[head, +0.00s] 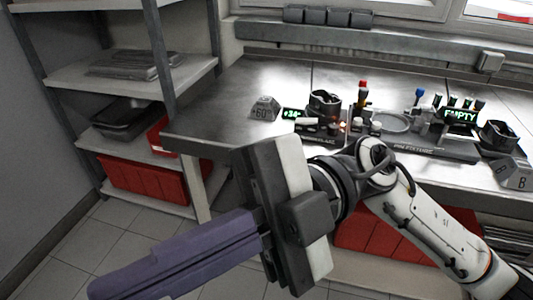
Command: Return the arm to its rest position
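My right arm comes in from the lower right. It crosses in front of the bench, and its white and dark gripper hangs over the floor left of centre. The long purple-grey fingers of my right gripper (135,275) point to the lower left. They overlap from this side, so any gap between them is hidden. I see no object at their tips. My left gripper and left arm are not in view.
A metal bench (225,105) holds a fixture (425,148) with a lit "EMPTY" display (460,116), dark cups and small coloured-top parts. A grey shelf rack (80,75) stands left. Red bins (140,180) sit low on it. Tiled floor (75,245) is open at lower left.

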